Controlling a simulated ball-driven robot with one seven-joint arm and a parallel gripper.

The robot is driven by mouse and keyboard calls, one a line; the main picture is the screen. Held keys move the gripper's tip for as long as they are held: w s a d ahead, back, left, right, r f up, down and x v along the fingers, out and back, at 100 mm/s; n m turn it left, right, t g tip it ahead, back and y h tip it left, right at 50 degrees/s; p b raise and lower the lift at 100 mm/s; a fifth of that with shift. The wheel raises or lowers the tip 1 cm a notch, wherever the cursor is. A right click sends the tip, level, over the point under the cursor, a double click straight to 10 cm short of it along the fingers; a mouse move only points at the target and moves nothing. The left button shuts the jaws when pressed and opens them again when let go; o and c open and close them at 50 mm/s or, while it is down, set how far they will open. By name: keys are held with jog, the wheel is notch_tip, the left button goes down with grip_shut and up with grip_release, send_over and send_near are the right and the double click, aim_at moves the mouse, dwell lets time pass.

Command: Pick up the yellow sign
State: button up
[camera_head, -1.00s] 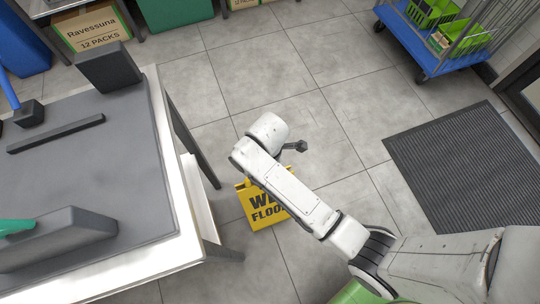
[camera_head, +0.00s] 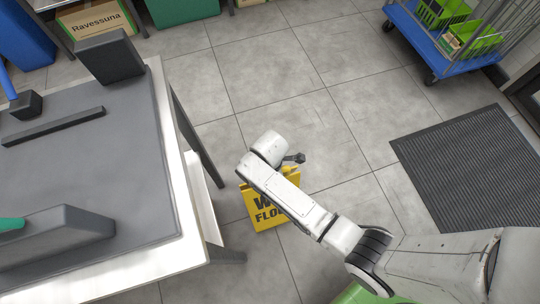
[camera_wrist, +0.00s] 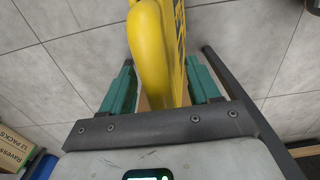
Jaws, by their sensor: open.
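The yellow sign (camera_head: 262,213) stands on the tiled floor in the head view, with black lettering on its face. My arm covers part of its upper right. In the wrist view the sign's yellow top edge (camera_wrist: 150,45) runs between the two teal fingers of my gripper (camera_wrist: 161,72). The fingers are apart, one on each side of the sign, with a gap at the left finger; the right finger is close to the sign's face. In the head view my gripper is mostly hidden behind my arm near the sign's top.
A counter (camera_head: 188,215) with a grey top is just left of the sign. A dark floor mat (camera_head: 470,165) lies to the right. A blue cart (camera_head: 440,55) stands at the upper right. Open tiled floor lies beyond the sign.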

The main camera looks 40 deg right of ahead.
jog(key=shift+c, duration=0.3)
grip_shut()
jog(key=shift+r, duration=0.1)
dwell(1.0)
